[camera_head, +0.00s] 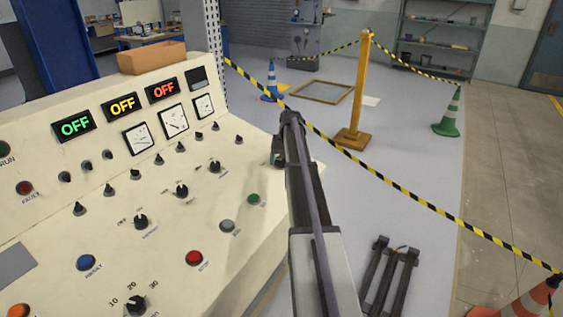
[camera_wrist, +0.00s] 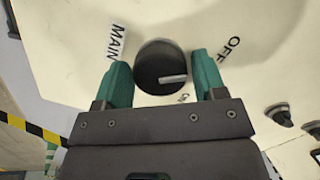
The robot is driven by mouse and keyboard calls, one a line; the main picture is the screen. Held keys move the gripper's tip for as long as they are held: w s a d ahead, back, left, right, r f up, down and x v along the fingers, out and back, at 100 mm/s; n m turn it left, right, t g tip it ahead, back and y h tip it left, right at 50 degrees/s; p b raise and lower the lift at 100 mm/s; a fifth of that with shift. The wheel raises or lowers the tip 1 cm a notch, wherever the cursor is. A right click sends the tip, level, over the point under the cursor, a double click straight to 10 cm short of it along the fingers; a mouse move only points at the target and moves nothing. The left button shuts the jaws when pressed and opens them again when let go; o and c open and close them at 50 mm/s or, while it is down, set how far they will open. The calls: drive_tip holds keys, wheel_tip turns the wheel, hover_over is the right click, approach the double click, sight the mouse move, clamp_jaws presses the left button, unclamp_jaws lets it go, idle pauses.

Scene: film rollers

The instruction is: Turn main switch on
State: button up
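The main switch is a round black knob (camera_wrist: 158,55) with a white pointer line, on a cream panel in the wrist view. A "MAIN" label is at its left, "OFF" at upper right and "ON" below right. The pointer faces right, between OFF and ON. My gripper (camera_wrist: 160,62) has its two green fingers apart, one on each side of the knob. Narrow gaps seem to show, but contact is hard to tell. In the head view my gripper (camera_head: 277,154) is at the console's right side, mostly hidden by my arm; the main switch is not visible there.
The cream console (camera_head: 60,240) fills the left, with knobs, buttons and OFF displays (camera_head: 123,107). A black metal frame (camera_head: 390,275) lies on the floor. Smaller knobs (camera_wrist: 280,114) are right of the switch.

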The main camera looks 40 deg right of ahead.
drive_tip(key=c, duration=0.6)
drive_tip(key=m, duration=0.7)
drive_tip(key=shift+t+y, duration=0.3)
drive_tip(key=m+t, duration=0.1)
drive_tip(key=m, duration=0.5)
drive_tip(key=shift+m+b, duration=0.35)
drive_tip(key=shift+m, duration=0.05)
drive_tip(key=o, duration=0.9)
